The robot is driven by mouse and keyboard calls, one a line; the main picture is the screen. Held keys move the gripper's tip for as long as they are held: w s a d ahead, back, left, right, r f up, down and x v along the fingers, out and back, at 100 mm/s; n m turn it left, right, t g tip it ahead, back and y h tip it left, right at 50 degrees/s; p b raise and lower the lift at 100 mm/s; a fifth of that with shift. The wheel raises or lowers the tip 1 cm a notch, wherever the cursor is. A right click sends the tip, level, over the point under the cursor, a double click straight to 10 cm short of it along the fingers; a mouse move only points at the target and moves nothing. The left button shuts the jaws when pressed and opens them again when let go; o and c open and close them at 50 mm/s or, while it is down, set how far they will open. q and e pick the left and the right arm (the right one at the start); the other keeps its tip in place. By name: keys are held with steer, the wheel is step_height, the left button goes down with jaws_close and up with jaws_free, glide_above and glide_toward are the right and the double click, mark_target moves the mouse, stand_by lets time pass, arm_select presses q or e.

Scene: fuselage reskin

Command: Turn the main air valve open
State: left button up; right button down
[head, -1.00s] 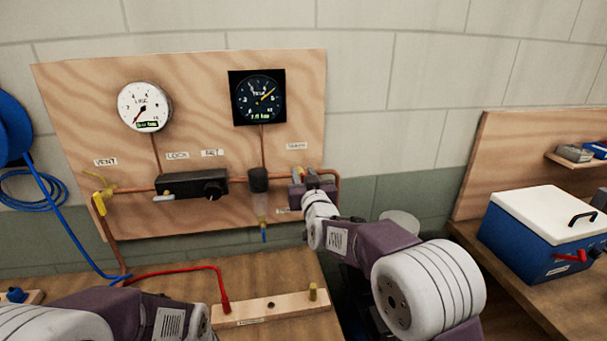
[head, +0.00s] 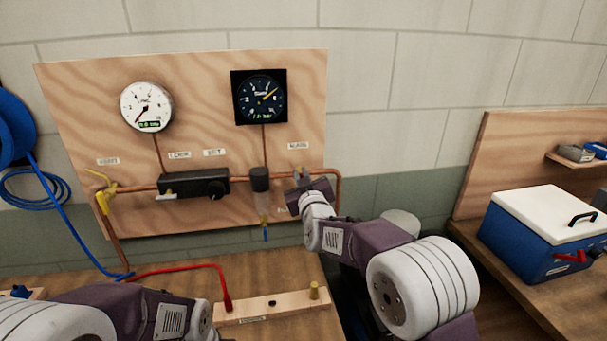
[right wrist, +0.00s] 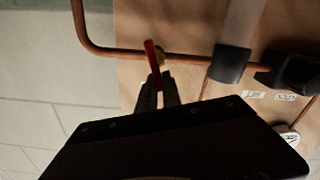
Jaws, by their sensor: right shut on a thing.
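The main air valve sits on the copper pipe at the right of the plywood panel, under a small label (head: 297,146). In the right wrist view its red lever (right wrist: 151,52) crosses the pipe beside a brass body (right wrist: 162,58). My right gripper (right wrist: 157,84) is shut on the lower end of the lever. In the head view my right gripper (head: 301,180) covers most of the valve. My left arm shows at the lower left, but its gripper is out of view.
The panel (head: 205,88) carries a white gauge (head: 146,106), a dark gauge (head: 259,98), a black regulator block (head: 203,184) and a yellow vent valve (head: 103,198). A red hose (head: 190,267) lies on the bench below. A blue box (head: 530,240) stands at right.

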steer(key=n+p, duration=0.1)
steer(key=n, duration=0.2)
steer(key=a+f+n+p, duration=0.1)
steer(key=n, duration=0.3)
steer(key=n+p, duration=0.1)
steer(key=n, duration=0.2)
steer(key=shift+s+a+f+n, duration=0.2)
steer(key=shift+a+f+n, duration=0.2)
steer(key=shift+f+n, duration=0.25)
steer(key=shift+n, duration=0.6)
steer(key=shift+f+n, duration=0.2)
steer(key=shift+n, duration=0.65)
steer(key=c, duration=1.5)
jaws_free()
steer(key=shift+s, duration=0.1)
